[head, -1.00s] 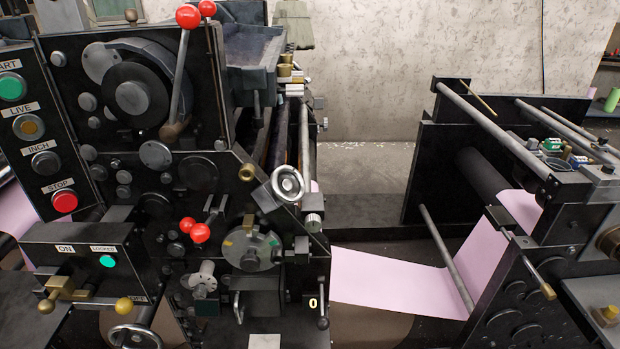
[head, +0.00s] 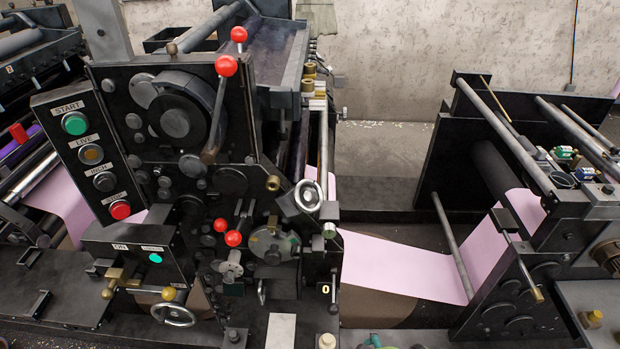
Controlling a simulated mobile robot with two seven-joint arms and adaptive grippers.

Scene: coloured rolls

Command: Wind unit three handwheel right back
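A silver spoked handwheel (head: 307,196) sits on the right side of the dark press unit in the head view. A second, wider metal handwheel (head: 173,314) is low on the front of the same unit, seen at a flat angle. I see no number three that tells which wheel belongs to unit three. Neither of my grippers is in view, and nothing touches either wheel.
A panel with START, INCH and other buttons (head: 91,154) juts out at the left. Levers with red knobs (head: 226,66) stick out from the press. A pink paper web (head: 400,266) runs right to another dark frame (head: 440,150). Brass-ended handles stick out at lower left.

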